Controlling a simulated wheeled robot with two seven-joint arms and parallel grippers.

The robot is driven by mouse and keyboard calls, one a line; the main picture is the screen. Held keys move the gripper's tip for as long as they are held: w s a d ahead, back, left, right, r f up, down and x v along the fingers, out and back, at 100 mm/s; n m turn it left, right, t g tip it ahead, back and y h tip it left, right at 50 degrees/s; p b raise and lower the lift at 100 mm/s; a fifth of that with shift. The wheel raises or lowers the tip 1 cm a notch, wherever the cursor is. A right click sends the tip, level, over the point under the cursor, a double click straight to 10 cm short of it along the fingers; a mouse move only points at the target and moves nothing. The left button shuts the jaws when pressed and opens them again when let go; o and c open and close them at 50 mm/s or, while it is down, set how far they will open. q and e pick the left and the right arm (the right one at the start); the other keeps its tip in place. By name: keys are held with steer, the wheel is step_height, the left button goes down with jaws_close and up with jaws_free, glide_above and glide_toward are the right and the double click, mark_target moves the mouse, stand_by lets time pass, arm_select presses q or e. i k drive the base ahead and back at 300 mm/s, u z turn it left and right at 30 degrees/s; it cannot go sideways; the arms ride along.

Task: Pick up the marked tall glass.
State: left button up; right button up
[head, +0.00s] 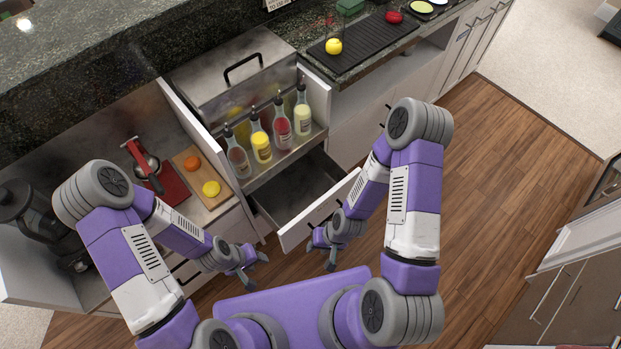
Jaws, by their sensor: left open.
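I cannot make out a tall glass or any mark on one in the head view. My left gripper (256,269) is open and empty, low in front of the counter, left of the pulled-out drawer. My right gripper (321,253) has its fingers spread with nothing between them, beside the front panel of that drawer. Neither gripper touches any glass that I can see.
An open drawer (275,205) juts out below a rack of several spouted bottles (261,147). A cutting board (220,198) holds an orange and a lemon beside a red-based press (172,186). A black mat (365,42) lies on the counter. Wooden floor (500,190) is clear at right.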

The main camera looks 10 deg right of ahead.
mark_target(336, 17)
steer(key=u, duration=1.6)
steer(key=k, duration=0.45)
steer(key=z, duration=1.7)
